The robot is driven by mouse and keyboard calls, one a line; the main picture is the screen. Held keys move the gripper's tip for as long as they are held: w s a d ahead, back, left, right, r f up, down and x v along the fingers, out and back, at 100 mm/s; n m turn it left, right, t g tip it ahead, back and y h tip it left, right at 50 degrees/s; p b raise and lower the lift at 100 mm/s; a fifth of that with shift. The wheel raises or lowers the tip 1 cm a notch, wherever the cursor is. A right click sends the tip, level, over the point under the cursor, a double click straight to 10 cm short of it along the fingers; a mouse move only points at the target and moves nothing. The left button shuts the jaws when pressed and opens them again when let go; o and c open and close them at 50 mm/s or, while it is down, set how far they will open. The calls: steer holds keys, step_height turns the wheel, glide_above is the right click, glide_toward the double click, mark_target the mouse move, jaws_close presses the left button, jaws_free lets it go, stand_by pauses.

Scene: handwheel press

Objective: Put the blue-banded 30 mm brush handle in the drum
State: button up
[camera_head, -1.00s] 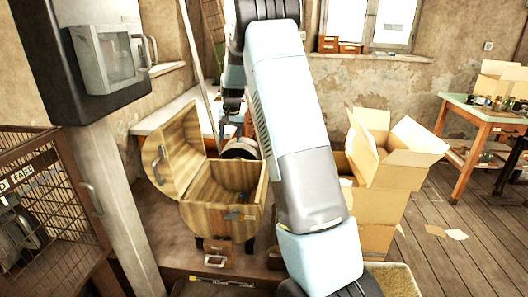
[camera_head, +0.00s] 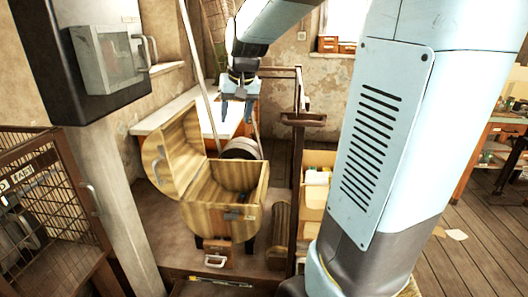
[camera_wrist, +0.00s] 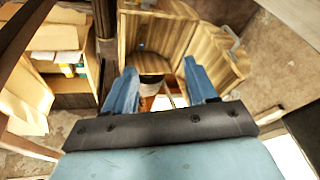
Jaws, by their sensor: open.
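The drum (camera_head: 225,215) is a striped wooden barrel-shaped chest, with its lid (camera_head: 176,155) swung open to the left. Small dark items (camera_head: 240,198) show at its right inner side, too small to identify. My gripper (camera_head: 238,112) is open, pointing down, in the air above and behind the drum in the head view. Its two blue fingers stand apart in the wrist view (camera_wrist: 160,70), with nothing between them. Striped wood of the drum (camera_wrist: 150,30) shows beyond the fingers there. I cannot pick out a blue-banded brush handle in either view.
A dark post stand (camera_head: 297,170) with a small shelf (camera_head: 303,119) rises right of the drum. A grey cylinder (camera_head: 238,148) sits behind the drum. A wire cage (camera_head: 40,200) and grey column (camera_head: 110,190) stand left. Cardboard boxes (camera_head: 316,190) stand right.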

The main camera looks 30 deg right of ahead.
steer(key=s+a+n+t, duration=0.1)
steer(key=s+a+n, duration=0.1)
steer(key=s, duration=2)
steer(key=shift+s+a+f+t+h, duration=0.25)
steer(key=shift+a+f+t+h, duration=0.05)
steer(key=shift+a+f, duration=0.15)
